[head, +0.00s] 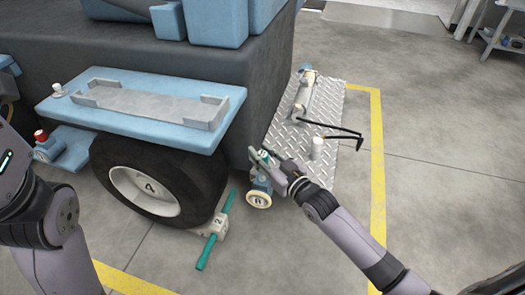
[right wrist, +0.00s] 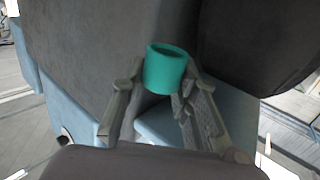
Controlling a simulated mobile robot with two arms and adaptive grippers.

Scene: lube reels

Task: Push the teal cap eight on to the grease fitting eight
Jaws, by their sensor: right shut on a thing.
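In the head view, my right gripper (head: 268,160) is at the lower corner of the dark machine. It is shut on the teal cap (head: 262,154), which shows small with a pale top. A light blue bracket (head: 260,180) is just below the cap, with a pale numbered disc (head: 258,200) at its foot; the number is too small to read surely. In the right wrist view, the cap (right wrist: 166,68) is between the two fingers (right wrist: 160,105). The grease fitting is hidden, so I cannot tell whether the cap touches it. My left gripper is out of view.
A dark wheel (head: 150,180) with a teal-handled chock (head: 215,228) stands left of the bracket. A blue shelf with a grey tray (head: 150,102) is above it.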

